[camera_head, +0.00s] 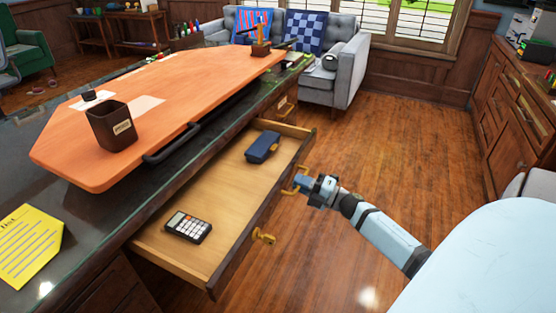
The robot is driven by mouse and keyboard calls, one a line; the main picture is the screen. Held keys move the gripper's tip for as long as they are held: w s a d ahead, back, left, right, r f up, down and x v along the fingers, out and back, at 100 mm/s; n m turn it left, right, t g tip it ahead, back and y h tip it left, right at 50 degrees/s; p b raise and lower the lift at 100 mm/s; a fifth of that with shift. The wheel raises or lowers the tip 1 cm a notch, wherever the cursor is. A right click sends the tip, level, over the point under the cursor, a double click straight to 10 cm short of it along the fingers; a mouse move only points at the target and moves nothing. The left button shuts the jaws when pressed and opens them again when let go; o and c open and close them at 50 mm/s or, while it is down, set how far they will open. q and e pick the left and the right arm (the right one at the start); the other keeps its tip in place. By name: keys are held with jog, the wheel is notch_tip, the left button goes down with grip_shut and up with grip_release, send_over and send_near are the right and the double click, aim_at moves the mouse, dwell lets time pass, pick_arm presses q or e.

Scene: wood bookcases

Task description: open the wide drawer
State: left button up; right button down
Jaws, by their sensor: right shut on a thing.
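The wide drawer (190,238) stands pulled out from the desk, its light wood inside in view. A calculator (188,227) lies in its near part and a dark blue case (262,147) in its far part. Brass handles are on its front; the nearer handle (264,236) is free. My right gripper (303,183) is at the farther brass handle (291,181), outside the drawer front, and is shut on it. The fingertips are small and partly hidden by the gripper body. My left gripper is not in view.
The desk (98,203) has a dark top with an orange board (190,88), a dark cup (112,126) and a yellow note (28,245). Wooden cabinets (512,115) line the right. The floor (405,130) between is clear.

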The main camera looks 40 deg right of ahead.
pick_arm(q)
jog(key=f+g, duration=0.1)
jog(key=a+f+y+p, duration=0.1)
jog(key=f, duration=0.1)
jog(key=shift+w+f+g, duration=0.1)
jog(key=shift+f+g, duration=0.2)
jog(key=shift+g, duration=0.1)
pick_arm(e)
jog(key=r+v, duration=0.1)
jog(key=v, duration=0.6)
jog(key=shift+s+r, duration=0.2)
jog(key=shift+s, duration=0.05)
jog(key=shift+d, duration=0.1)
jog(key=c, duration=1.2)
grip_release()
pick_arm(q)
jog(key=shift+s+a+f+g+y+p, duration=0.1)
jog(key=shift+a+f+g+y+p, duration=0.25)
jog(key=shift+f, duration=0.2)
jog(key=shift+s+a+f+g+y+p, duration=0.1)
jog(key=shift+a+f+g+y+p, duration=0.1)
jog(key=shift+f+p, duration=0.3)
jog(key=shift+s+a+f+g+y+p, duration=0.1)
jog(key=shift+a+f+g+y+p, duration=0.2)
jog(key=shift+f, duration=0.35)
pick_arm(e)
jog(key=shift+v, duration=6.95)
